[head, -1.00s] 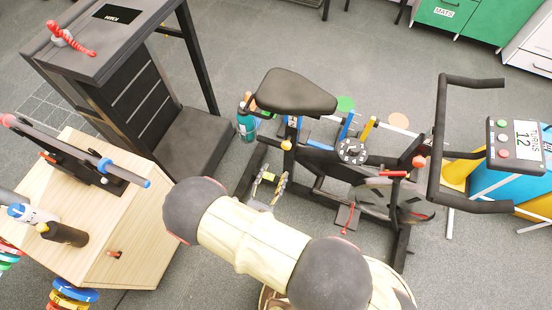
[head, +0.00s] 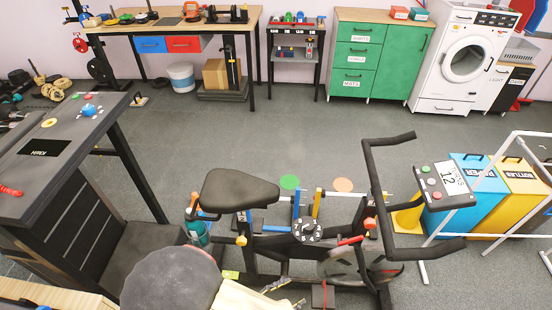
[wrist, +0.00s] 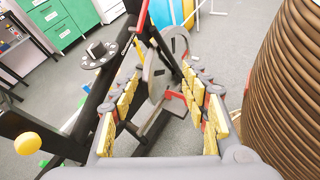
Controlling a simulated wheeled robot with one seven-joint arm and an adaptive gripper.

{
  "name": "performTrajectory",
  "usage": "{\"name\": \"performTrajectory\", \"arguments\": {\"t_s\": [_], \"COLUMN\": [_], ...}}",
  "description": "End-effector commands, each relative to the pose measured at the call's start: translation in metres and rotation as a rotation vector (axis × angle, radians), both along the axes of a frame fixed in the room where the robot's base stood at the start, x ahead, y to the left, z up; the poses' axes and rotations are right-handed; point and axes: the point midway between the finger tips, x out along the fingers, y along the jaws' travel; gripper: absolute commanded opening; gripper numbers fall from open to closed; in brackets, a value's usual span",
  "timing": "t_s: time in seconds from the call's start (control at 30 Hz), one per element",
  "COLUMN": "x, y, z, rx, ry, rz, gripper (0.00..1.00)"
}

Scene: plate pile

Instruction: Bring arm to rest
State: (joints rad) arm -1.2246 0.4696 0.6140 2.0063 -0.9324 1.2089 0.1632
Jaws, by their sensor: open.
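My gripper (wrist: 163,74) is open in the wrist view, with its two yellow-padded fingers apart and nothing held between them. The grey flywheel and black frame of an exercise bike show beyond the fingers. In the head view my gripper (head: 287,292) is small and partly cut off at the bottom edge, in front of the exercise bike (head: 262,238). My arm, with a dark round joint and cream link, fills the bottom middle. I cannot tell whether the gripper touches the bike.
A brown ribbed round thing (wrist: 285,85) stands close on the right in the wrist view. The black desk (head: 60,150) is at left, and blue and yellow bins (head: 475,200) are at right. Open grey floor (head: 300,130) lies behind the bike, before the workbench (head: 180,29) and green cabinet (head: 372,50).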

Motion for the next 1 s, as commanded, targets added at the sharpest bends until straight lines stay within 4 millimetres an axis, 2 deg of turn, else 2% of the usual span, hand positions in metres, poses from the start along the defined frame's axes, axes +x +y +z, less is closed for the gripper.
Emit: {"name": "performTrajectory", "arguments": {"t_s": [0.03,0.2,0.4,0.57,0.77,0.87,1.0], "x": [-0.004,-0.023,-0.033,-0.030,-0.018,-0.011,-0.006], "y": [-0.006,-0.020,-0.022,-0.023,-0.035,-0.047,-0.075], "z": [0.016,0.057,0.109,0.155,0.220,0.256,0.307], "rx": [0.068,0.306,0.613,0.868,1.180,1.328,1.510], "ry": [0.009,0.037,0.019,-0.037,-0.166,-0.257,-0.413], "rz": [-0.095,-0.406,-0.719,-0.933,-1.151,-1.236,-1.320], "gripper": [0.46,0.46,0.46,0.46,0.46,0.46,0.46]}}
